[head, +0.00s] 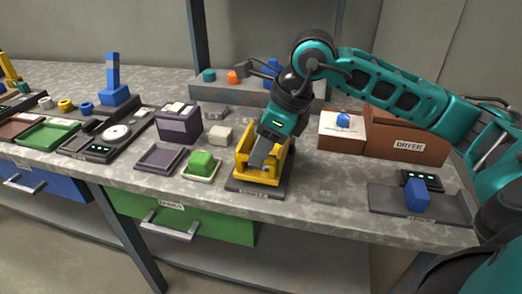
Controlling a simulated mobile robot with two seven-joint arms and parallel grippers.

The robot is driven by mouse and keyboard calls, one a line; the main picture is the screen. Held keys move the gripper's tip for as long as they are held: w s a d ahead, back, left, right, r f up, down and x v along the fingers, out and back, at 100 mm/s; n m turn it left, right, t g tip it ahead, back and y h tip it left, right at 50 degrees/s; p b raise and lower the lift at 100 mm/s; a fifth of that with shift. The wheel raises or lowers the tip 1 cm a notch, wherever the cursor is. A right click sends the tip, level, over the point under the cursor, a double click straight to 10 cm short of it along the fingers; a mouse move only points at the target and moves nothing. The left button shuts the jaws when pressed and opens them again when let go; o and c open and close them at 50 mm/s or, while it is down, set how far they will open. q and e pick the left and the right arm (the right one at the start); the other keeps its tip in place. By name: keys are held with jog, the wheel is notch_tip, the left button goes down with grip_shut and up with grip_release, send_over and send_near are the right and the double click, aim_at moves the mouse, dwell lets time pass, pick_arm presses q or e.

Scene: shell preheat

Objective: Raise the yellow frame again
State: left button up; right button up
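The yellow frame (257,178) sits on a dark labelled base plate (236,185) near the front edge of the counter, a little right of the middle of the head view. My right gripper (260,160) reaches down over it from above, with its grey fingers inside or just over the frame. The gripper hides part of the frame's inside and back. I cannot tell whether the fingers touch the frame or what is between them. My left gripper is not in view.
A white-topped box with a blue piece (343,120) and the brown DRYER box (408,140) stand right. A blue block (417,195) stands far right. The counter right of the frame is mostly clear.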

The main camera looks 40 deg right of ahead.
jog(key=shift+w+a+f, duration=0.1)
jog(key=shift+w+f, duration=0.05)
jog(key=shift+f, duration=0.25)
grip_shut()
dwell(0.5)
